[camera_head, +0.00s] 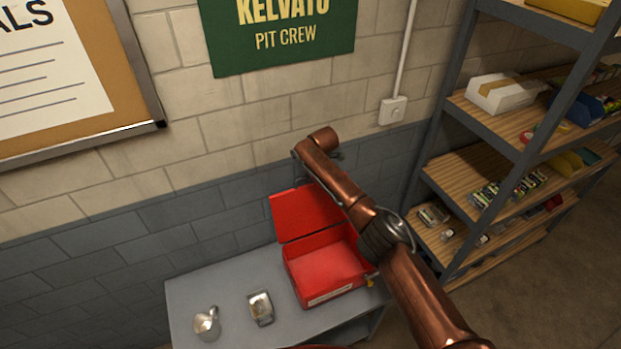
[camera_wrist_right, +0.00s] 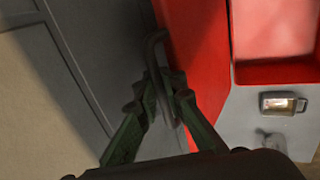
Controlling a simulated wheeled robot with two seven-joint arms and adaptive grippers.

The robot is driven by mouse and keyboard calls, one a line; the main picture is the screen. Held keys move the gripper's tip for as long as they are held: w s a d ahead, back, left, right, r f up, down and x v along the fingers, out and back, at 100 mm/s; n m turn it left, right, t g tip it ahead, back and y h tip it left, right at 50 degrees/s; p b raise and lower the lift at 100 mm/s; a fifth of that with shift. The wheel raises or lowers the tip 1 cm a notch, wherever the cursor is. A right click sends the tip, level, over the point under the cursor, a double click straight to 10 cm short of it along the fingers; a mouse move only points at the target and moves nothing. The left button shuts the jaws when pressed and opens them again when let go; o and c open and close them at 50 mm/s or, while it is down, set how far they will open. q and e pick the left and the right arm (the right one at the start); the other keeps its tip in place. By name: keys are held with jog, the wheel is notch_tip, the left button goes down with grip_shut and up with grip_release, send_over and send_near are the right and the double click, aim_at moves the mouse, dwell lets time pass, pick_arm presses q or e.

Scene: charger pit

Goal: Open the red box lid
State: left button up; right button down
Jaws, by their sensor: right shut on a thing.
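The red box (camera_head: 325,268) stands on a grey table, its inside in plain view and apparently empty. Its red lid (camera_head: 300,213) is swung up and leans back toward the wall; it also shows in the right wrist view (camera_wrist_right: 198,60). My right gripper (camera_wrist_right: 163,85) is shut on the thin grey lid handle (camera_wrist_right: 152,45) at the lid's edge. My left gripper is not in view.
On the grey table (camera_head: 205,285) left of the box are a small metal lantern-like item (camera_head: 260,307) and a metal jug (camera_head: 207,324). A block wall is behind the lid. Shelves (camera_head: 470,170) with goods stand at right.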

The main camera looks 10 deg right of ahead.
jog(key=shift+w+r, duration=0.15)
jog(key=shift+r, duration=0.15)
jog(key=c, duration=2.4)
grip_release()
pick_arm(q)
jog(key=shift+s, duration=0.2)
pick_arm(e)
jog(key=o, duration=0.3)
jog(key=shift+f, duration=0.15)
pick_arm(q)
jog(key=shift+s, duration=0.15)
pick_arm(e)
jog(key=v, duration=1.2)
